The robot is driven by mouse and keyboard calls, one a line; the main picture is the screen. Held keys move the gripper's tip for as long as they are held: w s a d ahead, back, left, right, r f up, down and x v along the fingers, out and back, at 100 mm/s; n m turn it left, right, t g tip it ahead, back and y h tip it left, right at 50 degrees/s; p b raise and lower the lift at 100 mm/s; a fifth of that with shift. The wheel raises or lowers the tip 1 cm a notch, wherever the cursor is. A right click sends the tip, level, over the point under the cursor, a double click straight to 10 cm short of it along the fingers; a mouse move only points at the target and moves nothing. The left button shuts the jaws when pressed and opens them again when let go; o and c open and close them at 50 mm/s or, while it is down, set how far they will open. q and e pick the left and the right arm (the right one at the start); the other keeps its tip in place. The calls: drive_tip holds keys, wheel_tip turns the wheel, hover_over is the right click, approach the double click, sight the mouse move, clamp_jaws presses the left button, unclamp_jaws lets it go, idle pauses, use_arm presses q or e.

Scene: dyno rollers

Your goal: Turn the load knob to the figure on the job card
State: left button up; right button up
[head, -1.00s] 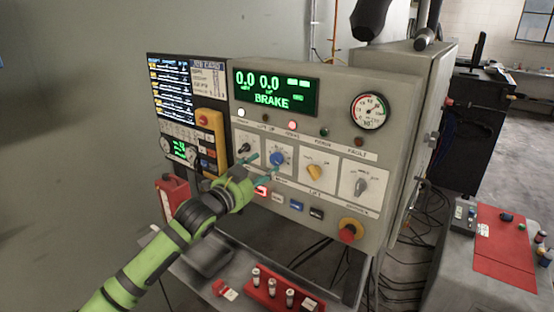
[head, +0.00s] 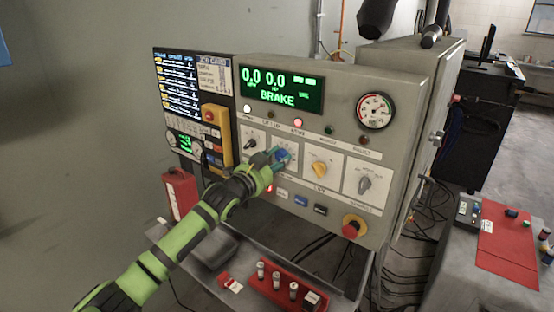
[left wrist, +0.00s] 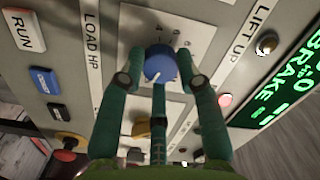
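The load knob (left wrist: 160,66) is blue with a white pointer line and sits on a white plate beside the words "LOAD HP" in the left wrist view. In the head view the knob (head: 283,155) is partly hidden by my left gripper (head: 276,158). The gripper's teal fingers (left wrist: 160,58) stand on both sides of the knob, with a third finger below it. Narrow gaps seem to show, so it looks open around the knob. The job card (head: 215,75) is on the panel's upper left; its figures are too small to read. My right gripper is not in view.
The green display (head: 281,90) reads 0.0, 0.0 and BRAKE. A yellow knob (head: 319,169) and a grey knob (head: 364,184) sit to the right. A red emergency button (head: 351,229) is lower right. A red holder (head: 282,287) with small cylinders lies below.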

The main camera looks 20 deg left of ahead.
use_arm(q)
drive_tip(key=shift+r+n, duration=0.1)
drive_tip(key=shift+n, duration=0.2)
drive_tip(key=shift+r+n+p, duration=0.1)
drive_tip(key=shift+n+p, duration=0.35)
drive_tip(key=shift+n, duration=0.35)
drive_tip(key=n, duration=0.2)
drive_tip(key=shift+n+p, duration=0.3)
drive_tip(key=n, duration=0.5)
drive_tip(key=shift+r+g+p, duration=0.1)
drive_tip(key=shift+g+p, duration=0.2)
drive_tip(key=n, duration=0.3)
drive_tip(key=shift+w+a+r+n+h, duration=0.1)
drive_tip(key=shift+n+h, duration=0.2)
drive_tip(key=shift+n, duration=0.1)
drive_tip(key=n, duration=0.3)
drive_tip(key=shift+a, duration=0.1)
drive_tip(key=n+p, duration=0.1)
drive_tip(key=n, duration=0.5)
drive_tip(key=shift+a+h, duration=0.1)
drive_tip(key=shift+h, duration=0.3)
